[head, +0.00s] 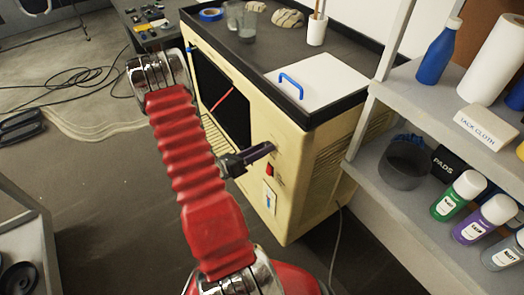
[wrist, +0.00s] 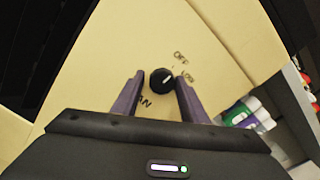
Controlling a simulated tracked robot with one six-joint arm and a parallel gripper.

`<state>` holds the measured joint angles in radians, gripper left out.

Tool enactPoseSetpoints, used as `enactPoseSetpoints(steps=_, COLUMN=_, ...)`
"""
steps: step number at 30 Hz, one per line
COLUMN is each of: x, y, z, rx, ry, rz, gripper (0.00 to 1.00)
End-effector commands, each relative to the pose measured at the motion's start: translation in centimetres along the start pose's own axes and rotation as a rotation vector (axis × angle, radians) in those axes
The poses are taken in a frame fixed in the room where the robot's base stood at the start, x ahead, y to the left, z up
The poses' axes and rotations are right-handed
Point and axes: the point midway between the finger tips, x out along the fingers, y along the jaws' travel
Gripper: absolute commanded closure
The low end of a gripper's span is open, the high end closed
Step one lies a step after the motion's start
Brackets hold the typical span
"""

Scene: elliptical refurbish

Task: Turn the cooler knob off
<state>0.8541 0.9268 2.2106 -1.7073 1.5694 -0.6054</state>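The black round knob (wrist: 161,80) is on the cream cooler's front panel in the wrist view. A short white mark on it slants to the upper right. Printed labels stand around it: OFF (wrist: 181,57) at the upper right, another at the right, and one at the lower left partly covered by a finger. My gripper (wrist: 160,77) is open, with one purple finger on each side of the knob. Whether the fingers touch it cannot be told. In the head view my gripper (head: 264,151) is at the cooler's (head: 312,190) front face, and the knob is hidden.
A red switch (head: 270,170) and a pale plate (head: 268,198) sit below my gripper on the cooler. A tray on top holds a glass jar (head: 240,20) and a white lid with a blue handle (head: 290,84). Shelves with bottles (head: 459,195) stand close at right.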

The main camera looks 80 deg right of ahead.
Motion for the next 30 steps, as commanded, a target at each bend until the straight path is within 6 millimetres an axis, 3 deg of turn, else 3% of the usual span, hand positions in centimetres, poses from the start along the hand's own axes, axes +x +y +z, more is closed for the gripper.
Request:
enactPoseSetpoints(steps=5, x=0.0, y=-0.1, z=-0.1, rx=-0.001, ry=0.001, rz=-0.002, gripper=0.49)
enactPoseSetpoints(steps=17, x=-0.7, y=-0.1, z=-0.1, rx=-0.003, ry=0.0, rz=-0.002, gripper=0.49)
enactPoseSetpoints(steps=30, x=-5.5, y=0.0, z=-0.1, rx=-0.002, ry=-0.001, rz=0.0, gripper=0.49)
